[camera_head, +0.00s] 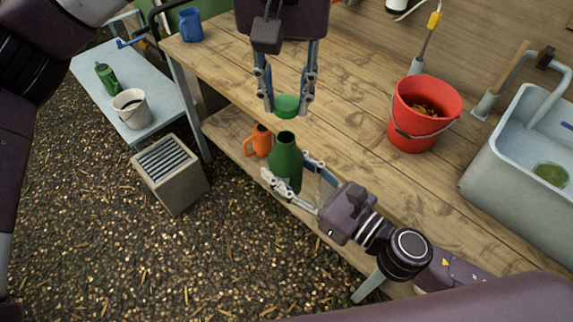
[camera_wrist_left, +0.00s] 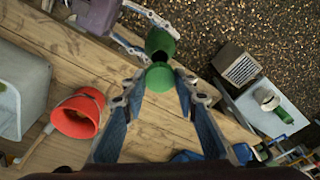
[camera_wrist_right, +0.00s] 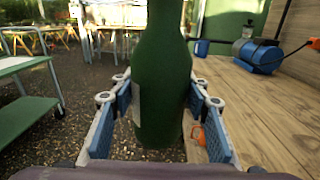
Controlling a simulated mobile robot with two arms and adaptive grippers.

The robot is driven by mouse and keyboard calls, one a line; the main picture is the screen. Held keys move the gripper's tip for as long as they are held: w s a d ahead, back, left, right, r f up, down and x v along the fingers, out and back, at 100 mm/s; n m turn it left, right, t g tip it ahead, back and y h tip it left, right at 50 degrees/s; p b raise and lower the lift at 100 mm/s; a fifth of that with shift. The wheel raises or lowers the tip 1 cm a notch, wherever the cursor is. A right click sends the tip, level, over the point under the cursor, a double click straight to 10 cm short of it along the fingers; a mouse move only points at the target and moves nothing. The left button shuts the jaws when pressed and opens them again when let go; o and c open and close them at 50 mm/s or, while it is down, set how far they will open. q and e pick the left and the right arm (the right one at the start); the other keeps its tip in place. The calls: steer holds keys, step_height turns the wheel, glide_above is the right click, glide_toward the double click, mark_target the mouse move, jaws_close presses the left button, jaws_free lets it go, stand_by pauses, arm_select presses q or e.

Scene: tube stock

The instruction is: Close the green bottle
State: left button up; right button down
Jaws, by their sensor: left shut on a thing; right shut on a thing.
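The dark green bottle (camera_head: 286,163) is upright with its mouth open and dark, in front of the bench edge. My right gripper (camera_head: 292,187) is shut on its body; the bottle fills the middle of the right wrist view (camera_wrist_right: 160,75). The green cap (camera_head: 287,106) is held by my left gripper (camera_head: 288,103), above and slightly beyond the bottle mouth in the head view. In the left wrist view the cap (camera_wrist_left: 159,78) lies between the fingertips, and the bottle (camera_wrist_left: 160,41) shows just past it. Cap and bottle look apart, though the exact gap is hard to tell.
A red bucket (camera_head: 408,131) and a sink (camera_head: 500,165) stand on the wooden bench (camera_head: 350,60) at right. A blue mug (camera_head: 190,24) stands at the bench's far left corner.

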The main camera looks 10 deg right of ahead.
mark_target(285, 161)
arm_select(q)
steer(key=shift+f, duration=0.1)
steer(key=shift+f, duration=1.9)
steer(key=shift+f, duration=0.1)
steer(key=shift+f, duration=0.8)
steer(key=shift+f, duration=0.55)
steer(key=m, duration=0.9)
steer(key=shift+a+m+g+h, duration=0.1)
steer(key=shift+m+g+h, duration=0.3)
